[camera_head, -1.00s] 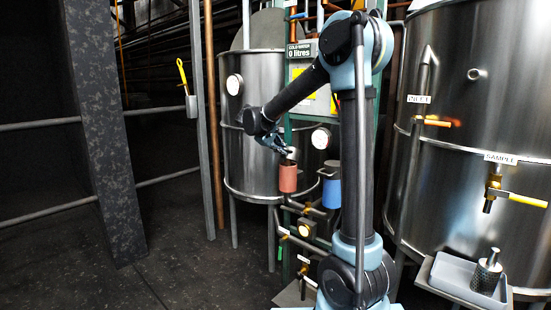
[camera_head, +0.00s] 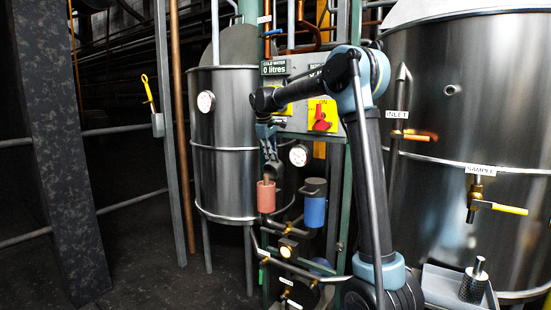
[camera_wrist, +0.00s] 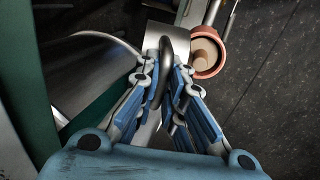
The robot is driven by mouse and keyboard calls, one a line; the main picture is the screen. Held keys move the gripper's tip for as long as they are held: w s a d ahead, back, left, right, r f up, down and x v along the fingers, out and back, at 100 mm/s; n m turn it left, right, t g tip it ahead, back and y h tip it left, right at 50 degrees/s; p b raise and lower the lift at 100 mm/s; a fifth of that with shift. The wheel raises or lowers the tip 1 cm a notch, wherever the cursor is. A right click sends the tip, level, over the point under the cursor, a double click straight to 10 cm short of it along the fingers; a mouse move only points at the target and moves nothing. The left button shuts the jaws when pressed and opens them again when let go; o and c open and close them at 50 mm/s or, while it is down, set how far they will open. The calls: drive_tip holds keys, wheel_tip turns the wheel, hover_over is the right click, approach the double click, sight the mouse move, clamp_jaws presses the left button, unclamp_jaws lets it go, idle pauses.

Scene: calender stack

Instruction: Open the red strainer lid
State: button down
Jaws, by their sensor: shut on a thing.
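The red strainer (camera_head: 266,198) stands upright in the pipework in front of the left steel tank, with its top open. The wrist view looks into the red strainer (camera_wrist: 219,65), where a pale, tan round inside shows. My gripper (camera_head: 268,148) is just above it. In the wrist view my gripper (camera_wrist: 167,78) is shut on a dark loop handle. A grey metal lid (camera_wrist: 170,36) lies beyond the handle, beside the strainer's mouth. In the head view the lid (camera_head: 273,170) is tilted near the rim; whether it touches the rim cannot be told.
A blue strainer (camera_head: 314,211) with its dark lid on stands just right of the red one. The left tank (camera_head: 225,140) is close behind. A yellow panel with a red switch (camera_head: 321,117) is above.

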drive_tip(key=shift+w+d, duration=0.1)
drive_tip(key=shift+w, duration=0.45)
drive_tip(key=c, duration=1.7)
unclamp_jaws()
drive_tip(key=shift+d, duration=0.1)
drive_tip(key=v, duration=1.2)
